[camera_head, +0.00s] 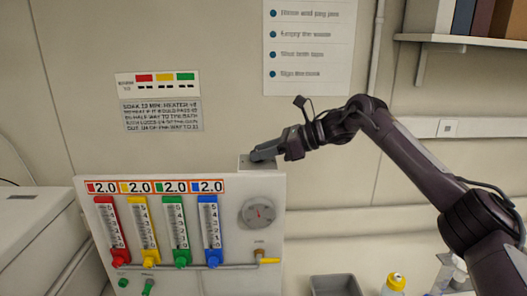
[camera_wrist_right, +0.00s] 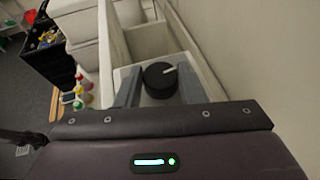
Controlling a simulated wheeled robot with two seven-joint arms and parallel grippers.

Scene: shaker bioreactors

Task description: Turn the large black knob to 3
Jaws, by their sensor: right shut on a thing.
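The large black knob (camera_wrist_right: 160,81) sits on top of a pale box in the right wrist view. A short white mark on its top points toward the right of that picture. My right gripper (camera_head: 262,153) reaches in from the right in the head view, at the box behind the top right of the white panel. Its two grey fingers (camera_wrist_right: 159,88) stand on either side of the knob, shut on it. In the head view the gripper hides most of the knob. No scale numbers around the knob are readable. My left gripper is not in view.
The white panel (camera_head: 232,250) carries several coloured flow tubes, displays reading 2.0 and a round gauge (camera_head: 258,213). A grey tray (camera_head: 335,286) and a yellow-capped bottle (camera_head: 394,283) stand at the lower right. A wall shelf (camera_head: 460,41) is above my right arm.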

